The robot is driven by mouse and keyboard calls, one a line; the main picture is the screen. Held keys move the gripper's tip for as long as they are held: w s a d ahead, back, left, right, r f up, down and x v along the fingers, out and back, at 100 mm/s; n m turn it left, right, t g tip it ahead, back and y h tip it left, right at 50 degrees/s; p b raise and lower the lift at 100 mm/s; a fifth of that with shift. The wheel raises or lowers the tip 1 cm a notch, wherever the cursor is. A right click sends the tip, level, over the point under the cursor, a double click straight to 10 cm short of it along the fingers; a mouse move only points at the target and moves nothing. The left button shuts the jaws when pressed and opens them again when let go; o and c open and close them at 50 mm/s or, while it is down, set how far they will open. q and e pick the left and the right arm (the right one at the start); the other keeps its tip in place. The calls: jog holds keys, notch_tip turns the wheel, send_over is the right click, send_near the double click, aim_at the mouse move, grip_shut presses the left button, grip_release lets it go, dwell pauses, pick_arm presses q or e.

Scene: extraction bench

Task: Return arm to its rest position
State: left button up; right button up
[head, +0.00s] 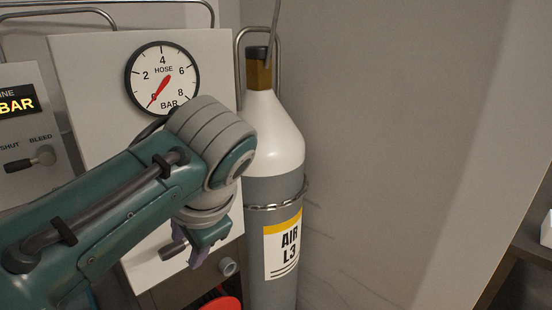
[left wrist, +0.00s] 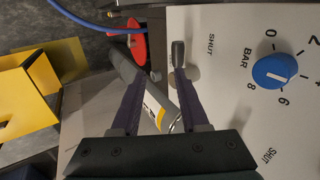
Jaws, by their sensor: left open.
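My left arm (head: 110,215) comes in from the left in the head view, in front of a white panel. The grey and white air cylinder (left wrist: 127,70) shows beyond the fingers. The right gripper is in neither view.
The cylinder labelled AIR L3 (head: 287,150) stands right of the hose gauge (head: 162,78), whose needle points near 0. A bleed lever (head: 30,160) is at left. The wrist view shows a blue knob (left wrist: 271,73), red disc (left wrist: 135,35) and yellow box (left wrist: 28,95).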

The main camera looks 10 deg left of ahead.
pick_arm(q)
jog(key=s+f+n+h, duration=0.25)
jog(key=s+f, duration=0.25)
jog(key=s, duration=0.7)
jog(key=s+a+r+n+h, duration=0.1)
jog(key=s+r+n+h, duration=0.3)
jog(key=s, duration=0.9)
notch_tip(320, 180, up, 28)
jog(key=m+y+p, duration=0.1)
jog(key=p, duration=2.6)
jog(key=shift+w+a+y+p, duration=0.15)
jog(key=shift+w+y+p, duration=0.05)
jog(key=shift+y+p, duration=0.2)
